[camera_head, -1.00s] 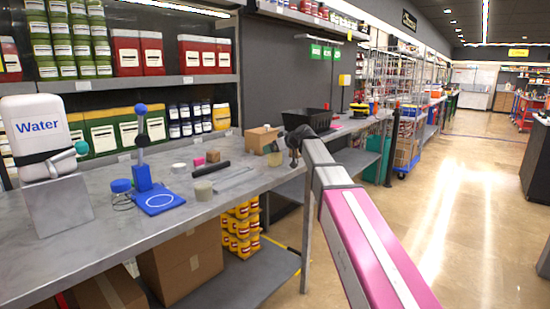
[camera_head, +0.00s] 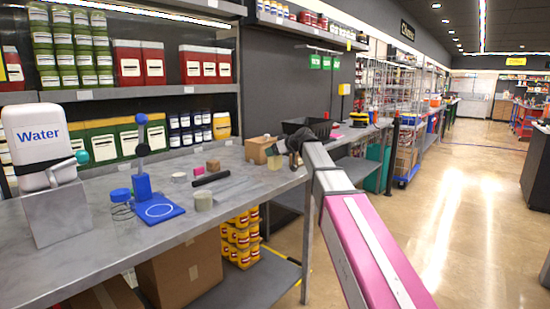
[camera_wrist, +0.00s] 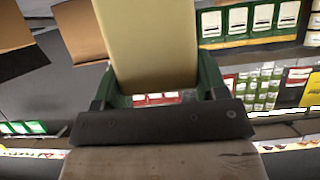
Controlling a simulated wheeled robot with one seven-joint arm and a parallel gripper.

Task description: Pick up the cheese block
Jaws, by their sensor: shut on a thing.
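The cheese block is a pale yellow block. In the wrist view the cheese block (camera_wrist: 148,40) fills the space between the two green-edged fingers of my gripper (camera_wrist: 158,92), which is shut on it. In the head view my gripper (camera_head: 276,153) is over the right end of the grey workbench (camera_head: 110,238), in front of a small cardboard box. The cheese block (camera_head: 275,162) shows small below the gripper there. Whether it is clear of the bench top is hard to tell.
The cardboard box (camera_head: 259,149) stands just behind the gripper, with a black bin (camera_head: 307,125) beyond. A black cylinder (camera_head: 212,177), a pink cube (camera_head: 213,165), a pale jar (camera_head: 203,195) and a blue stand (camera_head: 158,209) are to the left. Open floor lies right.

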